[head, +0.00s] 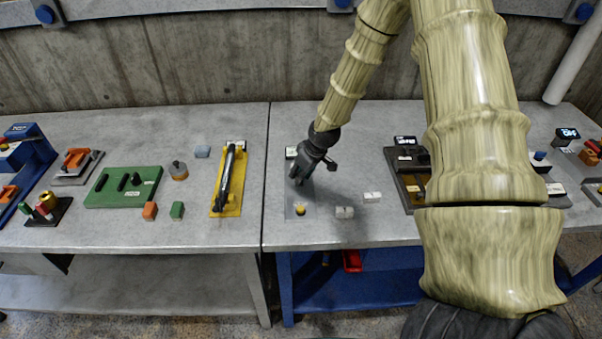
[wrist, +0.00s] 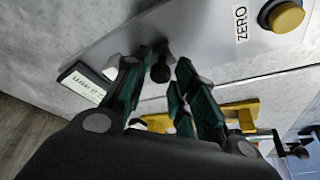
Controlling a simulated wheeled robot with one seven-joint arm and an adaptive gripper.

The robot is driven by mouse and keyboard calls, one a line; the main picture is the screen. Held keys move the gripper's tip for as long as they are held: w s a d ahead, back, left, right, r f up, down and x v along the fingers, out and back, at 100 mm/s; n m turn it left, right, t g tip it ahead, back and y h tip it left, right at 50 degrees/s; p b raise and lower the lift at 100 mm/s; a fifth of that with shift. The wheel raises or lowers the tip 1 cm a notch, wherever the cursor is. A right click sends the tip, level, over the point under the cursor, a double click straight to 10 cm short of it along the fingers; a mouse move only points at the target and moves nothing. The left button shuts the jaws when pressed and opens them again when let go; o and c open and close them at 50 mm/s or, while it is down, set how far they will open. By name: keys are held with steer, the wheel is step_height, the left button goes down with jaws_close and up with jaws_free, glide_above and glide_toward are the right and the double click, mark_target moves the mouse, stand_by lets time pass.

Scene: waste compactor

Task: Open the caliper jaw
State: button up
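The caliper is a flat grey plate (head: 297,192) on the right-hand table, also in the wrist view (wrist: 215,40). It carries a yellow button (wrist: 286,17) marked ZERO and a small white-faced display (wrist: 84,86), whose reading I cannot make out. A small round black knob (wrist: 160,73) stands at the plate's edge, nearer the display than the button. My gripper (head: 297,178) is over the plate. In the wrist view its fingers (wrist: 163,65) are apart, one on each side of the knob, with gaps showing. The jaw itself is not clearly visible.
Two light grey blocks (head: 345,212) (head: 372,197) lie right of the plate. A yellow tray (head: 226,205) with a black tool stands to the left across the table gap. A dark fixture (head: 394,165) stands further right. The table front near the plate is clear.

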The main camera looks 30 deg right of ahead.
jaws_close()
steer(key=shift+s, duration=0.1)
steer(key=shift+s+a, duration=0.65)
steer(key=shift+s, duration=0.3)
steer(key=o, duration=0.6)
jaws_free()
steer(key=shift+c, duration=0.2)
steer(key=shift+r, duration=0.1)
steer(key=v, duration=1.1)
steer(key=shift+s+r, duration=0.3)
steer(key=shift+r, duration=0.05)
steer(key=shift+d, duration=0.1)
